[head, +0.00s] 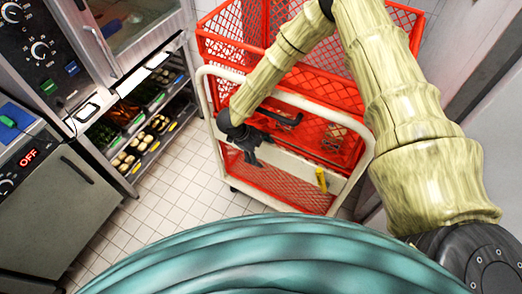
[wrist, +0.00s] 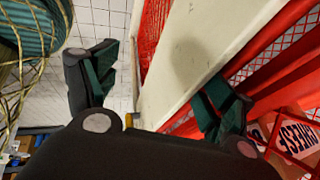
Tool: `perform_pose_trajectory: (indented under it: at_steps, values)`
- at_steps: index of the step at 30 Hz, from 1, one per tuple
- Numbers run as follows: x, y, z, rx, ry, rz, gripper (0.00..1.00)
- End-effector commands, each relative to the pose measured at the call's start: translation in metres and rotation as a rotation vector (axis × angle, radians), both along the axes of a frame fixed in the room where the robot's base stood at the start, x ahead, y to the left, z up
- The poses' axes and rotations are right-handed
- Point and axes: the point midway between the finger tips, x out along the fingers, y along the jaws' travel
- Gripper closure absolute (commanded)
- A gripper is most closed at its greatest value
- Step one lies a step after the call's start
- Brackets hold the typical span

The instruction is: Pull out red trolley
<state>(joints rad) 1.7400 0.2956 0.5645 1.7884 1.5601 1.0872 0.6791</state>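The red trolley (head: 290,188) stands ahead of me, with red mesh walls, a cream tubular handle frame (head: 312,105) and cream panels. A yellow part (head: 321,180) shows on its near side. My gripper (head: 250,150) hangs at the trolley's near face, just below the upper bar. In the wrist view, its two dark fingers (wrist: 165,85) are spread wide. A cream trolley member (wrist: 195,65) passes between and behind them. There is a gap by the left finger; I cannot tell whether the right finger touches the trolley.
A steel oven (head: 45,50) and a rack of food trays (head: 145,135) stand at the left. Tiled floor (head: 185,185) is clear between them and the trolley. A grey wall (head: 490,130) is close on the right. Boxes with lettering (wrist: 295,130) sit inside the trolley.

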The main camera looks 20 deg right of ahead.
Motion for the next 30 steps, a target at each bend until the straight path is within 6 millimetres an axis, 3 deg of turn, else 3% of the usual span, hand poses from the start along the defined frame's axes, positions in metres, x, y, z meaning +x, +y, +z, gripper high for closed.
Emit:
perform_pose_trajectory:
  at_steps: [10,24,30]
  values:
    - [0.002,0.005,0.009,0.000,-0.002,0.002,0.24]
    - [0.009,0.042,0.081,0.001,-0.002,0.003,0.24]
    - [0.011,0.052,0.100,-0.001,-0.001,0.003,0.24]
